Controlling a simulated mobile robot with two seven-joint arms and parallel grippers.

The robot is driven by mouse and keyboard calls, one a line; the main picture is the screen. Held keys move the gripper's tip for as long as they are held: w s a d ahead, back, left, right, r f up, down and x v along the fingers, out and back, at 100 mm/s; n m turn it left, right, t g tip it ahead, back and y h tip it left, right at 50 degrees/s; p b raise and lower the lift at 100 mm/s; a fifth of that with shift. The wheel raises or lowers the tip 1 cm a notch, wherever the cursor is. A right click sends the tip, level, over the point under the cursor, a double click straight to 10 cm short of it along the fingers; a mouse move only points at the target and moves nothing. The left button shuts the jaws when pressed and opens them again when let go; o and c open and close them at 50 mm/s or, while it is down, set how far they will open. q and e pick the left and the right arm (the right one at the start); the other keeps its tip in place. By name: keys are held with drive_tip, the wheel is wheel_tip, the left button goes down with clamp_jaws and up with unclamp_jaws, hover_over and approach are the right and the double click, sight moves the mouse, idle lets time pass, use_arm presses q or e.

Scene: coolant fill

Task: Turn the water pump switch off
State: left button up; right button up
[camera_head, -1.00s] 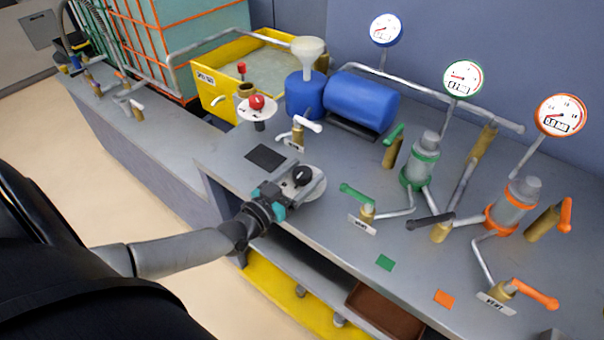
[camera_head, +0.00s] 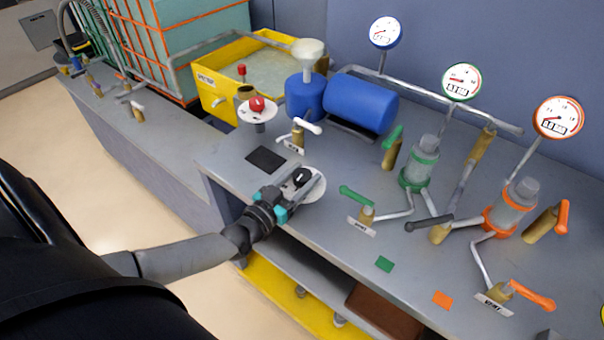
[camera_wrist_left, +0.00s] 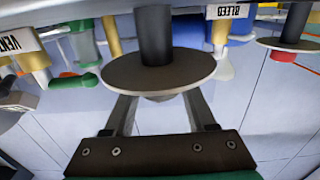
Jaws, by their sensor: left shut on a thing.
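The switch is a black knob (camera_head: 302,177) on a round pale plate (camera_head: 318,190) near the front edge of the bench. In the left wrist view its plate (camera_wrist_left: 160,72) sits on a dark post, and the knob is mostly hidden behind the plate. My left gripper (camera_head: 298,186) reaches in from the front left and is shut on the knob. In the left wrist view its two fingers (camera_wrist_left: 160,112) stand on either side below the plate. The switch's exact setting is hard to read. My right gripper is not in view.
A red knob on a white disc (camera_head: 257,105) stands behind to the left, beside a white-handled valve (camera_head: 300,132). A green-handled valve (camera_head: 362,203) is close on the right. A blue tank (camera_head: 362,102) and a yellow tub (camera_head: 215,91) stand farther back.

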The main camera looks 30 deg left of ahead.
use_arm(q)
drive_tip(key=shift+d+r+n+y+p, duration=0.15)
drive_tip(key=shift+n+y+p, duration=0.85)
drive_tip(key=shift+y+p, duration=0.65)
drive_tip(key=shift+n+y+p, duration=0.6)
drive_tip(key=shift+y+p, duration=0.2)
drive_tip(key=shift+y, duration=0.05)
drive_tip(key=n+g+y+p, duration=0.1)
drive_tip(key=y, duration=0.1)
drive_tip(key=shift+n+y, duration=0.3)
drive_tip(key=shift+n, duration=0.1)
drive_tip(key=shift+f+n+g+y+p, duration=0.25)
drive_tip(key=shift+n+g+y, duration=0.4)
drive_tip(key=shift+y, duration=0.35)
drive_tip(key=shift+r+n+y, duration=0.1)
drive_tip(key=shift+n+y, duration=0.15)
drive_tip(key=shift+y, duration=0.05)
drive_tip(key=o, duration=1.4)
drive_tip(key=shift+c, duration=0.2)
